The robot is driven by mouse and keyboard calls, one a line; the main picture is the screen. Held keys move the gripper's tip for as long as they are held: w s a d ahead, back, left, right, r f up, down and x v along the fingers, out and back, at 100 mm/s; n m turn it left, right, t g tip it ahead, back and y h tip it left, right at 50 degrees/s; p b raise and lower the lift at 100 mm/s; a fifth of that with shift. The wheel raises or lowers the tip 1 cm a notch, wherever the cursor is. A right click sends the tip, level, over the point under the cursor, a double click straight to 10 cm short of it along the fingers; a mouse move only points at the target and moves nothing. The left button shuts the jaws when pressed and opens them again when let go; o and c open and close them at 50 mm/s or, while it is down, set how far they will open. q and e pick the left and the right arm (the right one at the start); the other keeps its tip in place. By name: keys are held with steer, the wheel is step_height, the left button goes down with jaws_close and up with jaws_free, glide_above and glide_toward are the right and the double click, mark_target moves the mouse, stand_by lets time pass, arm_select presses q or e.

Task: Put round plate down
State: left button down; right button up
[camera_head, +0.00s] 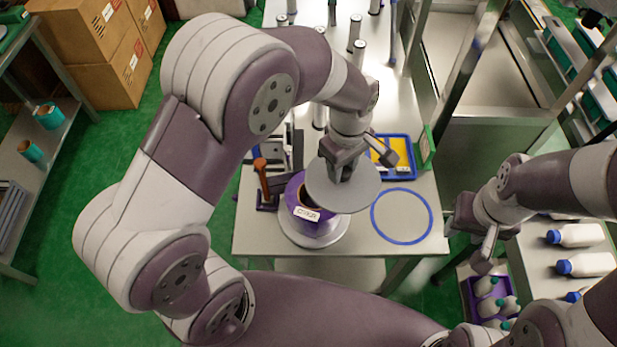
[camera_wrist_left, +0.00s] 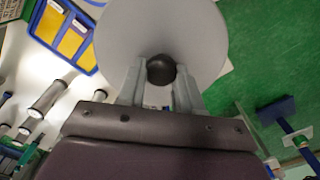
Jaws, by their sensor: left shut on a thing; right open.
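The round plate (camera_head: 362,190) is a flat grey disc with a dark knob at its middle. My left gripper (camera_head: 345,172) is shut on the knob and holds the plate above the table's front part. In the left wrist view the plate (camera_wrist_left: 130,35) fills the top middle, and the dark knob (camera_wrist_left: 161,70) sits between the fingers of my left gripper (camera_wrist_left: 160,85). In the head view the plate partly covers a purple labelled roll (camera_head: 313,228) on a round grey base. A blue ring outline (camera_head: 431,220) lies bare on the table to the right. My right gripper (camera_head: 470,235) is open and empty, off the table's right side.
A blue-rimmed tray with yellow inside (camera_head: 408,157) lies behind the ring. An orange-handled tool (camera_head: 262,180) stands left of the roll. White bottles (camera_head: 585,264) lie on a surface at the right. Brown boxes (camera_head: 100,55) stand at the far left.

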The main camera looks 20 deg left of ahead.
mark_target(313, 169)
arm_select(q)
steer(key=a+f, duration=0.1)
steer(key=a, duration=0.1)
steer(key=a+f, duration=0.1)
steer(key=a, duration=0.1)
steer(key=a+f+p, duration=0.1)
steer(key=a, duration=0.1)
steer(key=shift+w+a, duration=0.1)
steer(key=shift+w, duration=0.05)
step_height(313, 169, down, 4)
steer(key=shift+r+p, duration=0.1)
steer(key=shift+p, duration=0.45)
steer(key=shift+f, duration=0.3)
arm_select(e)
steer(key=r, duration=0.2)
steer(key=shift+w+a+r, duration=0.1)
steer(key=shift+a+r, duration=0.2)
steer(key=shift+r, duration=0.05)
arm_select(q)
steer(key=shift+f, duration=0.1)
steer(key=shift+f, duration=0.15)
arm_select(e)
steer(key=shift+f, duration=0.15)
